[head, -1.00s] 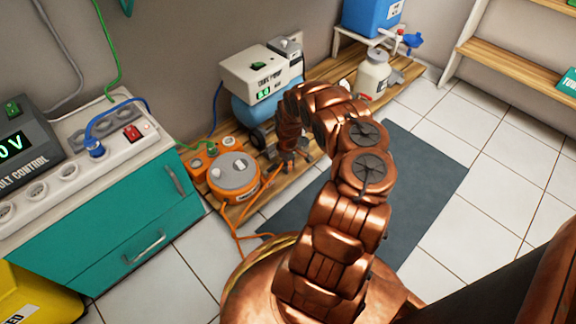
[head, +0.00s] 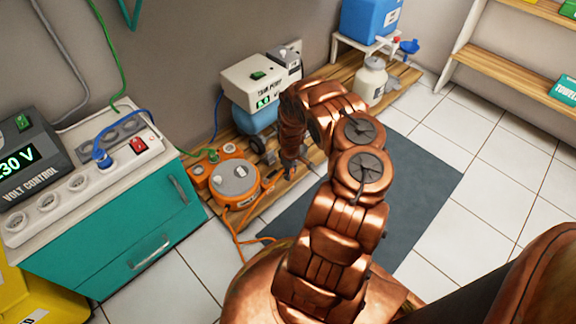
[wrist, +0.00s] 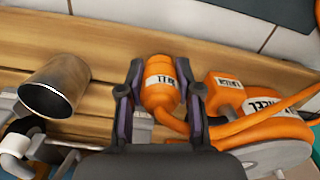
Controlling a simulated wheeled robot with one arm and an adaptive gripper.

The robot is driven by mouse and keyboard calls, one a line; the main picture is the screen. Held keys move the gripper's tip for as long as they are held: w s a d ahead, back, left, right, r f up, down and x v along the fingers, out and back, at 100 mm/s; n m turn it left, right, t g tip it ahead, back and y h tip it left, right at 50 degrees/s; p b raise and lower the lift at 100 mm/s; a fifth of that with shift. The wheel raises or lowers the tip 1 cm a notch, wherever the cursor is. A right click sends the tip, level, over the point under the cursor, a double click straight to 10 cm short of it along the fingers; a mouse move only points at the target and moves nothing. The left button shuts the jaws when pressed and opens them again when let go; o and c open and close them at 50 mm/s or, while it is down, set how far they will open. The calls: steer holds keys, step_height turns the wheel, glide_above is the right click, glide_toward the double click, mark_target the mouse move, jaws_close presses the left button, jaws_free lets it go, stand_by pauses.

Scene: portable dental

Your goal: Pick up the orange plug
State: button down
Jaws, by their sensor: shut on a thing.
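The orange plug (wrist: 160,86) has a white label with dark lettering and an orange cable leaving its lower end. In the wrist view it sits between the two dark fingers of my gripper (wrist: 165,88), which are shut on it. Below it is the wooden board (wrist: 95,60); I cannot tell whether the plug touches it. In the head view my gripper (head: 290,172) is low over the wooden platform, right of the orange cable reel (head: 236,181).
A second labelled orange part (wrist: 225,93) lies close right of the plug, beside the reel. A metal cylinder (wrist: 55,87) stands on the left. The tank pump (head: 258,88) stands behind my gripper, and the teal cabinet (head: 120,225) with a power strip is left. Floor right is clear.

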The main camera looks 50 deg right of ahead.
steer(key=s+a+r+p, duration=0.1)
steer(key=s+a+p, duration=0.5)
steer(key=s+p, duration=0.3)
steer(key=shift+s+r, duration=0.15)
steer(key=shift+s, duration=1.05)
